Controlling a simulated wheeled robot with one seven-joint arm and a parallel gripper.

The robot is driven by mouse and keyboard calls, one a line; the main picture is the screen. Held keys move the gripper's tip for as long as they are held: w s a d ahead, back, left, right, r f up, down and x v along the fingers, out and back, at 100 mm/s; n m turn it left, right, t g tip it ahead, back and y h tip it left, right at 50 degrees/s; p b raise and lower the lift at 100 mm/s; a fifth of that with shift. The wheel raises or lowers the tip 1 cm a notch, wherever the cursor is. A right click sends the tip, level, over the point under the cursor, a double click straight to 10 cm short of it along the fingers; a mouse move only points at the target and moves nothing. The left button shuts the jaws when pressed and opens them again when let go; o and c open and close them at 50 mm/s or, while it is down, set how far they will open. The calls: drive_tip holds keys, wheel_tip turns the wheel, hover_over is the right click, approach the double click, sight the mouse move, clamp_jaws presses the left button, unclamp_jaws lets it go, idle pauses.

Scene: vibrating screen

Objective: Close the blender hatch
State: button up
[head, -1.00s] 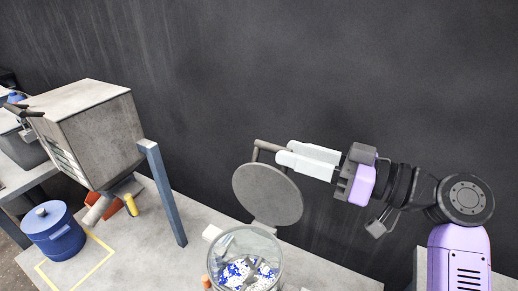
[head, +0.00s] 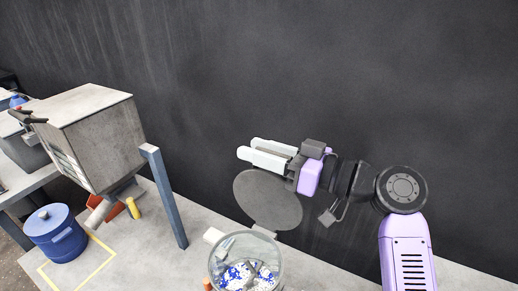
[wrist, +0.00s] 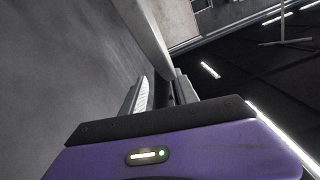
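The blender hatch (head: 268,200) is a round grey disc. It stands raised, nearly upright, on the hinge at the back of the clear blender bowl (head: 224,268). Its bar handle, at the upper back, is now hidden behind my gripper. My gripper (head: 249,148) is at the hatch's top edge, its white fingers pointing left. The fingers look parted with a gap between them, which also shows in the wrist view (wrist: 160,92). I cannot tell whether they touch the handle. Blue and white bits lie in the bowl.
A grey box-shaped machine (head: 100,135) with a blue-grey post (head: 165,196) stands to the left on the pale table (head: 150,262). A blue lidded pot (head: 56,236) sits by a yellow outline. A dark wall (head: 350,70) rises behind. Space above the bowl is clear.

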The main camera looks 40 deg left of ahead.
clamp_jaws()
idle(1.3)
